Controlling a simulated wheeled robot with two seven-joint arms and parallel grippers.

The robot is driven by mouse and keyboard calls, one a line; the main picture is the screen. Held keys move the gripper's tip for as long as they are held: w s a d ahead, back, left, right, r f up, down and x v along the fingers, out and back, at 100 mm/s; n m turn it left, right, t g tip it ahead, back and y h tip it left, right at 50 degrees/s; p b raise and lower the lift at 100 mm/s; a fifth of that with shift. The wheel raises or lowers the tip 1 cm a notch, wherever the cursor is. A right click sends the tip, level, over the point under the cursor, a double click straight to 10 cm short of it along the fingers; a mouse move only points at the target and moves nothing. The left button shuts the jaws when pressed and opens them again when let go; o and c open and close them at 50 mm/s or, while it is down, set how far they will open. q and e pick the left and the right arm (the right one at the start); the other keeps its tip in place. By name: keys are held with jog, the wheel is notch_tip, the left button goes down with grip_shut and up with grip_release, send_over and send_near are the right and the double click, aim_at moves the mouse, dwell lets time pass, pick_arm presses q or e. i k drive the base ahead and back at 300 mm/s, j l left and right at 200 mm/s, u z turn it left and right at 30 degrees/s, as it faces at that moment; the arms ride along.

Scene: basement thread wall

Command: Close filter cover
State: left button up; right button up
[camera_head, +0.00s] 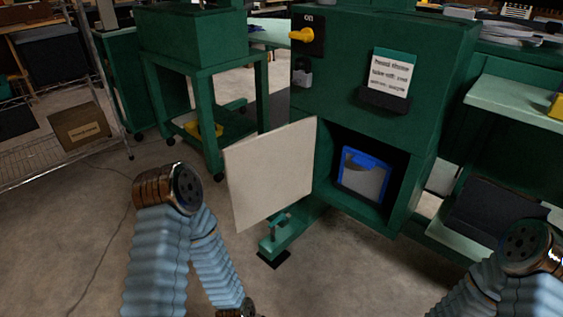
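The filter cover (270,172) is a flat, pale beige panel. It stands open, swung out to the left of a square opening in the front of the green machine (385,130). Inside the dark opening sits a blue-framed filter (364,173) with a grey face, fully exposed. My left arm is in front of and to the left of the cover, apart from it in the picture. It bends down to the bottom edge, and its gripper fingers do not show. My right arm is at the lower right corner; its gripper is out of frame.
The machine carries a yellow knob (303,35) under "on" and a posted note (391,74). A green foot (285,232) with a small bracket sticks out below the cover. A green cart (205,80) stands behind left, a wire shelf (60,130) far left. Concrete floor is clear in front.

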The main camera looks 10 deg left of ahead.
aim_at(269, 171)
jog(key=i+j+z, duration=0.15)
jog(key=j+z, duration=0.15)
jog(key=j, duration=0.25)
jog(key=i+j+z, duration=0.1)
jog(key=j+z, duration=0.25)
jog(key=j, duration=0.2)
jog(key=j+z, duration=0.3)
jog(key=j, duration=0.3)
jog(key=j+z, duration=0.35)
jog(key=j, duration=0.2)
jog(key=k+j+z, duration=0.15)
jog(key=j+z, duration=0.15)
jog(key=j, duration=0.25)
jog(key=k+j+z, duration=0.3)
jog(key=j, duration=0.25)
jog(key=i+j, duration=0.05)
jog(key=i, duration=0.05)
